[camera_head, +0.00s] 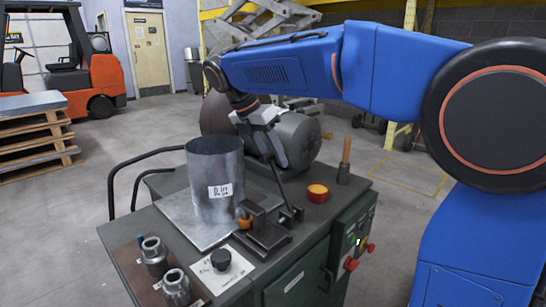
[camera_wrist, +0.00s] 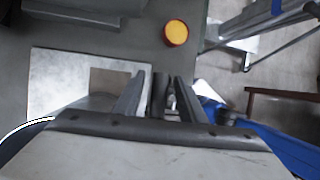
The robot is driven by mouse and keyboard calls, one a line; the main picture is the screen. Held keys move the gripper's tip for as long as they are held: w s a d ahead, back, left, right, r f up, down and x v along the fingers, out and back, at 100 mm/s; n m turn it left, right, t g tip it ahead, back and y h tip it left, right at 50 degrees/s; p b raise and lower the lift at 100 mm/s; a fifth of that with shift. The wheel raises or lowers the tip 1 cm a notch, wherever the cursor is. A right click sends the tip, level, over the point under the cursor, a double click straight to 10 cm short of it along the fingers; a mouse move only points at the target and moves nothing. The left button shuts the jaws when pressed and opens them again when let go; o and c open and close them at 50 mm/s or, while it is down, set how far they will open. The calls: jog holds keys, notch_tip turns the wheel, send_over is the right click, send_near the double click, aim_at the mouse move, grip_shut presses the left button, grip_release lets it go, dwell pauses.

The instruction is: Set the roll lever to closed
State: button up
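A thin dark lever (camera_head: 282,190) rises at a tilt from a black bracket on the machine top, right of the sheet-metal cylinder (camera_head: 212,165). No marking shows which setting it is at. My gripper (camera_head: 278,158) points down over the machine, with its fingertips close to the lever's upper end. I cannot tell whether they touch it. In the wrist view my gripper (camera_wrist: 158,95) shows two dark fingers with a narrow dark upright piece between them. Whether this piece is held is unclear.
A yellow-topped red button (camera_head: 317,192) and a wooden-handled tool (camera_head: 346,152) stand to the right. A black knob (camera_head: 221,259) and metal fittings (camera_head: 176,287) are at the front. A flat metal sheet (camera_head: 185,220) lies under the cylinder. A grey motor drum (camera_head: 298,140) is behind.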

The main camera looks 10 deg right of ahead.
jog(key=shift+f, duration=0.1)
grip_shut()
jog(key=shift+s+d, duration=0.1)
jog(key=s+d+f+m+t+y, duration=0.1)
jog(key=s+d+t+y, duration=0.1)
jog(key=s+d+t, duration=0.2)
jog(key=s+d+m+t+y, duration=0.1)
jog(key=s+d+t+y, duration=0.2)
jog(key=s+d, duration=0.3)
jog(key=shift+s+d+f+t+y, duration=0.3)
jog(key=shift+s+t, duration=0.6)
jog(key=shift+s, duration=1.8)
jog(key=shift+a+f, duration=0.1)
jog(key=shift+f, duration=0.1)
